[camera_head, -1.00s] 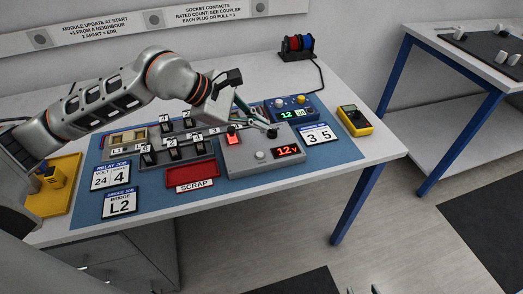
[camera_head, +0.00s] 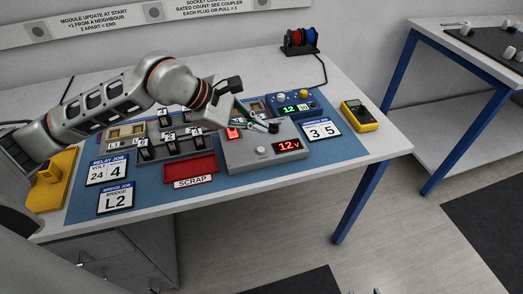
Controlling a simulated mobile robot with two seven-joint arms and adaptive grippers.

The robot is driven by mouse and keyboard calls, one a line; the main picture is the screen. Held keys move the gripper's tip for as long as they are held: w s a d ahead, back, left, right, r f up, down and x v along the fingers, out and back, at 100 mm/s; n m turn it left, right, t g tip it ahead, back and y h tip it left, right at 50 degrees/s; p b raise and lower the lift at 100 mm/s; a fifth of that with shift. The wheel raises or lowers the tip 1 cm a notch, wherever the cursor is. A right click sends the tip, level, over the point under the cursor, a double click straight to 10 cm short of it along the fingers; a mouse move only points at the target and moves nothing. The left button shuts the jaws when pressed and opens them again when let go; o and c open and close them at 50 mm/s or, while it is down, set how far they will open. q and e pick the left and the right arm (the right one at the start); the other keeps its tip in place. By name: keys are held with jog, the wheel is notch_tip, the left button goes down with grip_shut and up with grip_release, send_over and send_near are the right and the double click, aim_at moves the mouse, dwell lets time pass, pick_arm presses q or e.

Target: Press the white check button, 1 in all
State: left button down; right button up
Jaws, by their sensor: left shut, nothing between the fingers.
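A grey box (camera_head: 240,154) on the blue mat has a red lit switch (camera_head: 233,133), a black knob (camera_head: 274,128), a pale round button (camera_head: 261,150) and a red display reading 12v. I cannot read a check label on either white button. My left gripper (camera_head: 268,126) is shut and empty, its tips at the black knob; contact is unclear.
A red scrap tray (camera_head: 190,169) lies left of the grey box, with black switch-like modules (camera_head: 171,144) behind it. A yellow meter (camera_head: 359,116) stands at right, and cable spools (camera_head: 299,40) at the back. The table's front right is clear.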

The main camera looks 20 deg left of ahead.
aim_at(258, 150)
pick_arm(q)
notch_tip(258, 150, down, 5)
jog(key=shift+r+b, duration=0.1)
jog(key=shift+b, duration=0.9)
pick_arm(e)
jog(key=shift+w+d+f, duration=0.4)
jog(key=shift+w+f, duration=0.05)
jog(key=shift+w, duration=0.1)
jog(key=shift+s+a+f, duration=0.1)
jog(key=shift+s+f, duration=0.05)
jog(key=shift+s, duration=0.05)
jog(key=shift+f, duration=0.1)
pick_arm(q)
jog(key=shift+f, duration=0.45)
pick_arm(e)
jog(key=shift+s+f, duration=0.1)
jog(key=shift+f, duration=0.05)
